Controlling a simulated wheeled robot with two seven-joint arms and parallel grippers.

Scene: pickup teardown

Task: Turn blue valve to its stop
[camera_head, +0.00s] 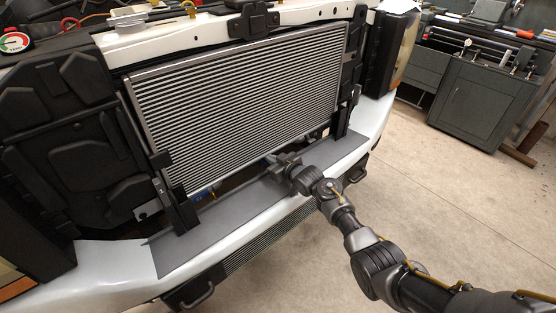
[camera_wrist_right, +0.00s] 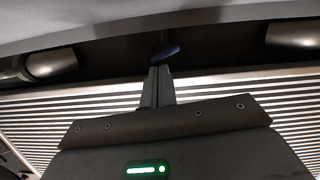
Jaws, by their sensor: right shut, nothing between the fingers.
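The blue valve (camera_wrist_right: 166,53) shows in the right wrist view as a small dark-blue handle on a thin stem, below a dark panel. My right gripper (camera_wrist_right: 160,70) is shut and empty, its fingertips just short of the handle; I cannot tell whether they touch it. In the head view the right gripper (camera_head: 270,158) reaches in at the lower edge of the radiator (camera_head: 240,105), above the grey bumper shelf. I cannot make out the valve there with certainty. My left gripper is not in view.
The grey shelf (camera_head: 215,222) of the white bumper lies under the right gripper. A small blue item (camera_head: 201,194) shows under the radiator's left part. Two metallic cylindrical parts (camera_wrist_right: 50,64) and (camera_wrist_right: 298,37) flank the valve.

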